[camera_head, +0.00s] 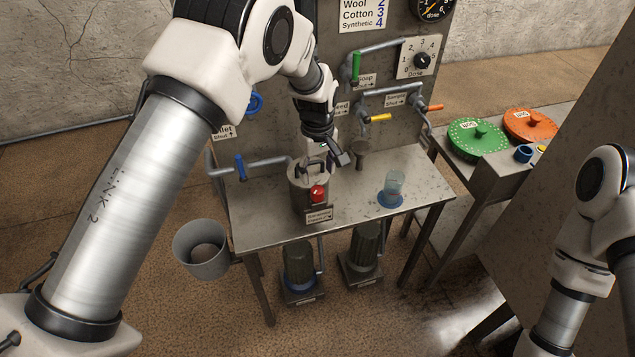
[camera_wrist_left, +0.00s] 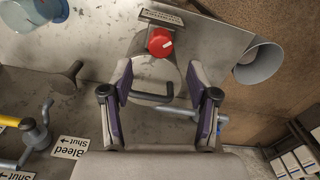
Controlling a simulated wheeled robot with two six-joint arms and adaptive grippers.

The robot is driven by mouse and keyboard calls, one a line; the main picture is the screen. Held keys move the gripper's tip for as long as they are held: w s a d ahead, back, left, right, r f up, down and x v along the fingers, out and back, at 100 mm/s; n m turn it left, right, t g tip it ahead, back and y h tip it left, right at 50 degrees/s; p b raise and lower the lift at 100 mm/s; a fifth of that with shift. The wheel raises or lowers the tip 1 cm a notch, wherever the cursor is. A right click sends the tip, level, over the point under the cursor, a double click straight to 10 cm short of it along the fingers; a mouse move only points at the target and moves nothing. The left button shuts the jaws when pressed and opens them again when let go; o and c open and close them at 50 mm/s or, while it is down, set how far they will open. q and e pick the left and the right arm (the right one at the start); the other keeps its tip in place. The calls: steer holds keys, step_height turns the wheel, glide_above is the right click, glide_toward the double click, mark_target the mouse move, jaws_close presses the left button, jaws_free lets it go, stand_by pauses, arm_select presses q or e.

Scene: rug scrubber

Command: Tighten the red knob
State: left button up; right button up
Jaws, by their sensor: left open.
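The red knob (camera_head: 318,193) sits on the front of a grey metal canister (camera_head: 298,200) on the metal table. It shows in the wrist view as a round red cap with a white mark (camera_wrist_left: 160,42). A small plate with lettering (camera_head: 319,215) is just below the knob. My left gripper (camera_head: 328,155) is open above the canister top. In the wrist view its fingers (camera_wrist_left: 158,80) are spread, with a black bar handle (camera_wrist_left: 152,97) between them in the picture; I cannot tell whether they touch it. The knob is apart from the fingertips. My right gripper is out of view.
A glass beaker (camera_head: 394,183) stands on a blue base at the table's right. A grey bucket (camera_head: 202,250) is at the left. Pipes with a blue valve handle (camera_head: 240,167), a green one (camera_head: 356,67) and a yellow one (camera_head: 381,117) stick out behind.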

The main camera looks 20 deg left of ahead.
arm_select(q)
step_height(320, 180, up, 6)
step_height(320, 180, up, 9)
steer(key=p, duration=0.8)
glide_above(318, 189)
